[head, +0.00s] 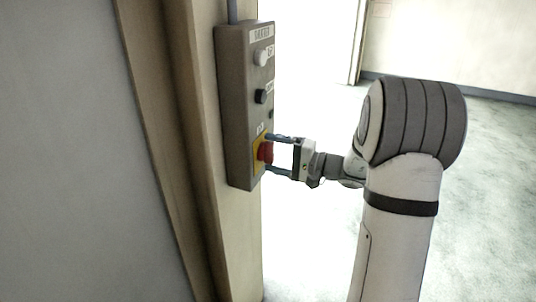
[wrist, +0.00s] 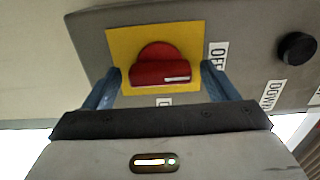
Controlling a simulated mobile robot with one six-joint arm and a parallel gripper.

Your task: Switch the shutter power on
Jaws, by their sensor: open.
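The shutter control box (head: 236,110) is a grey panel on a beige door post. Its red rotary power switch (head: 265,152) sits on a yellow plate low on the panel. In the wrist view the red switch (wrist: 160,66) fills the middle of the yellow plate (wrist: 122,44), with an "OFF" label (wrist: 217,55) to its right. My gripper (head: 280,153) is open, with its two blue fingers on either side of the switch. The wrist view shows my gripper (wrist: 160,85) straddling the switch, with gaps to both fingers. Whether the fingertips touch the panel is unclear.
A black button (head: 261,96) and a white button (head: 262,56) are above the switch on the panel. In the wrist view the black button (wrist: 297,48) is to the right, near a "DOWN" label. Open floor (head: 490,180) lies to the right.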

